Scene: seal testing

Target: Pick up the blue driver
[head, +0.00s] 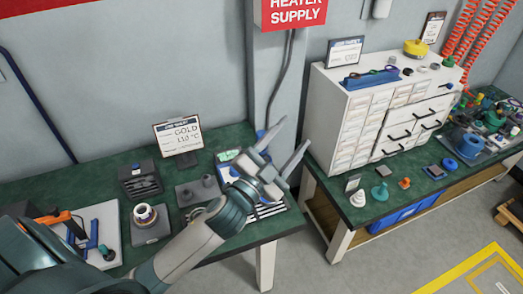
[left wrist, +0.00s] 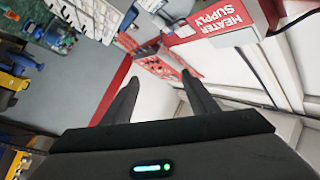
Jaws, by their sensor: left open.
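My left gripper (head: 293,133) is open and empty, raised above the right end of the left green-topped bench. Its two fingers (left wrist: 160,79) stand apart in the left wrist view, with nothing between them. A blue tool-like piece (head: 93,234) lies beside an orange and black tool (head: 62,220) on a pale tray at the bench's left end, far from the gripper. I cannot tell for sure that it is the blue driver. A blue thing (head: 261,135) shows partly behind the gripper, too hidden to identify. My right gripper is not in view.
The left bench (head: 100,185) also holds a sign (head: 179,135), a dark box (head: 140,180) and a tape roll (head: 145,214) on a block. A white drawer cabinet (head: 335,100) stands on the right bench. A red heater supply sign (head: 293,12) hangs above.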

